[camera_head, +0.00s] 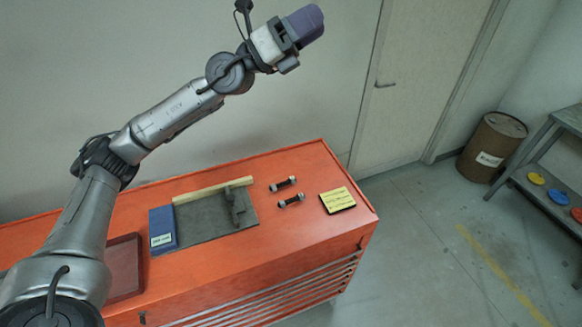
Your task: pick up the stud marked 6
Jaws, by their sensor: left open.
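Two dark studs with pale nuts at their ends lie on the orange bench top (310,165), right of the grey mat. One is the far stud (284,184) and the other is the near stud (291,201). They lie close together but apart, and no number can be read on either. My left gripper (306,25), with a purple end, is raised high above and behind the bench, well away from both studs. It is open, and I see nothing held in it. My right gripper is not in view.
A yellow note pad (338,200) lies right of the studs. A grey mat (205,222) carries a dark metal tool (237,207), with a wooden strip (213,190) behind it. A blue box (162,230) and a brown tray (125,268) are at left. A barrel (492,147) stands far right.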

